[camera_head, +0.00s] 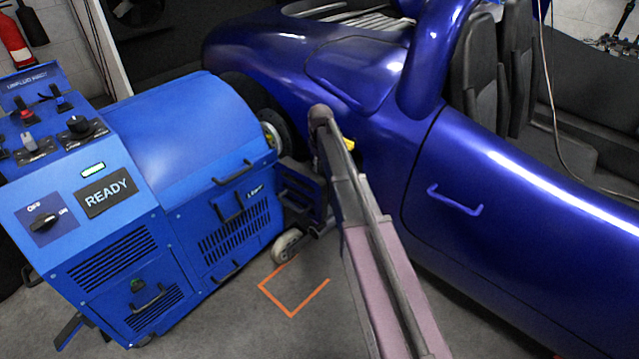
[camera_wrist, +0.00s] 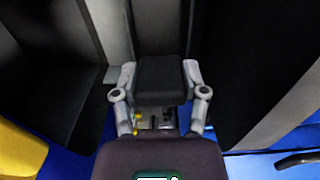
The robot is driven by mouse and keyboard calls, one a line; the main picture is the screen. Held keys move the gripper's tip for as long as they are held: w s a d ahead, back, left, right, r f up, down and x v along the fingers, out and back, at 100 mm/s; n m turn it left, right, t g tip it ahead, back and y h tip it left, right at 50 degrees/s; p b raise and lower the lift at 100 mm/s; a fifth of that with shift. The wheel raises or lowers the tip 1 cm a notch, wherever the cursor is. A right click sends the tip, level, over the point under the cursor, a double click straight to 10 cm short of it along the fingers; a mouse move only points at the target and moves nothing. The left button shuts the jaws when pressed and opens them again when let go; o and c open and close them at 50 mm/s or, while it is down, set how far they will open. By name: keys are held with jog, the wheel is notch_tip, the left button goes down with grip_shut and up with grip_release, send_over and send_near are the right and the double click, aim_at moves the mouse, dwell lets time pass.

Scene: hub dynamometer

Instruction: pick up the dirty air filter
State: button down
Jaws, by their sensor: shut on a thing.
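In the wrist view my gripper (camera_wrist: 160,97) has its two grey fingers on either side of a dark, squarish block (camera_wrist: 160,74) and is shut on it. The block looks plain and nearly black. I cannot tell from its look alone whether it is the dirty air filter. Nothing else in either view can be made out as an air filter. In the head view my arm reaches up between the blue machine and the blue car, and the gripper's fingers are hidden there.
The blue dynamometer (camera_head: 185,130) with its READY display (camera_head: 106,193) stands left of my arm. The blue car (camera_head: 500,200) is close on the right, with a door handle (camera_head: 455,203). An orange floor mark (camera_head: 291,315) lies on clear floor between them. A red extinguisher (camera_head: 14,42) is top left.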

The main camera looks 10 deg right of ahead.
jog(key=shift+r, duration=0.2)
notch_tip(320, 180, up, 10)
jog(key=p, duration=1)
jog(key=shift+f, duration=0.2)
jog(key=shift+r, duration=0.1)
dwell(0.6)
notch_tip(320, 180, up, 42)
jog(key=p, duration=4.2)
jog(key=shift+r+p, duration=0.15)
jog(key=shift+p, duration=0.15)
jog(key=shift+w, duration=0.1)
